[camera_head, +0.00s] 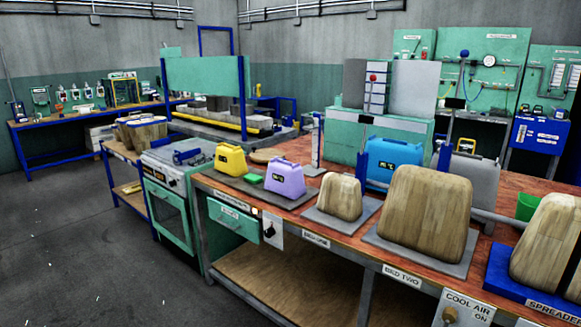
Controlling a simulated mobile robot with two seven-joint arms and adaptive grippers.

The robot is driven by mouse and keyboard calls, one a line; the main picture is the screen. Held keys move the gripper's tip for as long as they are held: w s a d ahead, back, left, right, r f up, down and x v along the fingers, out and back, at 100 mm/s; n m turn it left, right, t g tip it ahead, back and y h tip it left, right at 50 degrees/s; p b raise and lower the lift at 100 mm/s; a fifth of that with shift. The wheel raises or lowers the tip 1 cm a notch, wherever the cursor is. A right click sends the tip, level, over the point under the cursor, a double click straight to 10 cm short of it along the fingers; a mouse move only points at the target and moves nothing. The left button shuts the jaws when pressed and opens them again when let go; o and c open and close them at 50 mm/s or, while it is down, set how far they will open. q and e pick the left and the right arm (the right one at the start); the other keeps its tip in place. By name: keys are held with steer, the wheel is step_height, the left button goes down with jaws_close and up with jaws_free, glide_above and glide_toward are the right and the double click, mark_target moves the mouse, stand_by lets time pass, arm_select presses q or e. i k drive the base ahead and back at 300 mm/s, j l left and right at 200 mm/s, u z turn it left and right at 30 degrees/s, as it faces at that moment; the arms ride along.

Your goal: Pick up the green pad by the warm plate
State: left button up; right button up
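Neither of my grippers shows in the head view.
Wooden forms (340,197) stand on grey bases along the bench, with a larger one (425,208) further right. A blue handled case (390,161) and a green container (527,206) stand behind. Open floor (70,235) lies at the left.

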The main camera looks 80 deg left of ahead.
mark_target(253, 179)
steer(key=u, duration=3.05)
